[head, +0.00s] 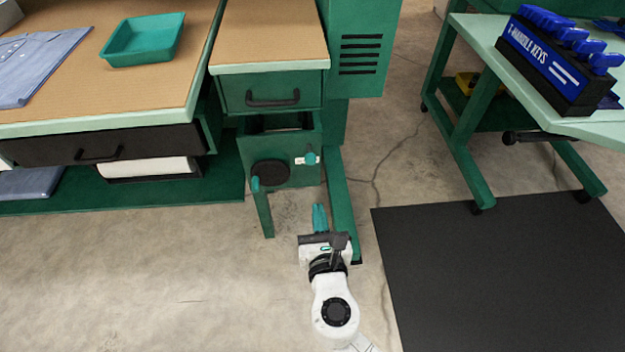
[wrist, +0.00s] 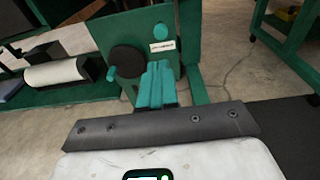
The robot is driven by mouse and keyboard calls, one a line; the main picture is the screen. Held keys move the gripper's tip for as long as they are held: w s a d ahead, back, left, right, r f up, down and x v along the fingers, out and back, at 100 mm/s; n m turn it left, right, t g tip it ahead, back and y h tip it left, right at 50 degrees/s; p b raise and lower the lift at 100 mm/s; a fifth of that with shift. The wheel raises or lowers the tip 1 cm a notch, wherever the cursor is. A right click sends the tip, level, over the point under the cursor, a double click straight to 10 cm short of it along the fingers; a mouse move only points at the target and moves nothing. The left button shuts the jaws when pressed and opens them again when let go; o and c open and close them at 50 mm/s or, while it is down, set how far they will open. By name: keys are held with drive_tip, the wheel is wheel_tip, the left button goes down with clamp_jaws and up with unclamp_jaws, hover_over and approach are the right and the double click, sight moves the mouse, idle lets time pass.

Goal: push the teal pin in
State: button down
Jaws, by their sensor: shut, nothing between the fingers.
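A round teal pin head (head: 311,158) sits on the upper right of a green panel, next to a small white label (head: 299,161). It also shows in the wrist view (wrist: 161,31), just above the label. I cannot tell how far it stands out. A second teal knob (head: 255,184) sits at the left edge of a black disc (head: 271,173) on the same panel. My gripper (head: 319,207) has teal fingers, shut and empty. It is low in front of the panel, apart from it and below the pin in the head view. In the wrist view the fingers (wrist: 157,68) point toward the panel.
The green panel (head: 290,142) hangs under a drawer (head: 271,92) of the bench, with green legs on both sides below. A black mat (head: 500,265) and a green cart (head: 475,165) lie to the right. The concrete floor around my gripper is clear.

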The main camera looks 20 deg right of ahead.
sight(311, 160)
drive_tip(key=b+x, duration=0.4)
drive_tip(key=x, duration=0.9)
drive_tip(key=shift+w+d, duration=0.15)
drive_tip(key=shift+w, duration=0.25)
drive_tip(key=shift+x, duration=1.2)
drive_tip(key=shift+w+r, duration=0.15)
drive_tip(key=shift+r, duration=0.1)
